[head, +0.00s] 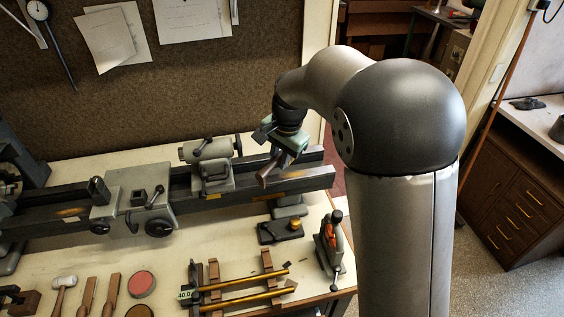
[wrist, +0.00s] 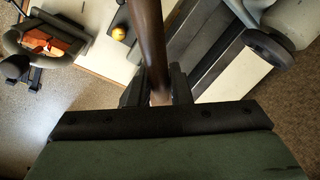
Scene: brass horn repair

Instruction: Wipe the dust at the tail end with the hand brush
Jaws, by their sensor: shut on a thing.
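My gripper (head: 276,152) is shut on the hand brush (head: 267,175), over the right end of the lathe bed, just right of the tailstock (head: 207,165). In the wrist view the brush's brown wooden handle (wrist: 150,45) runs up from between the two dark fingers (wrist: 157,92) and out of the top edge. I cannot make out its bristles. The dark lathe bed (head: 318,172) ends at the right under the gripper. A tan patch (head: 293,197), possibly dust, shows on the bed near that end. I cannot tell whether the brush touches the bed.
A small dark block with a yellow knob (head: 294,224) and a red-and-grey clamp-like tool (head: 330,240) stand in front of the tail end. Brass tubes (head: 240,298) lie on a wooden rack nearby. The lathe carriage (head: 140,200) is left of the tailstock.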

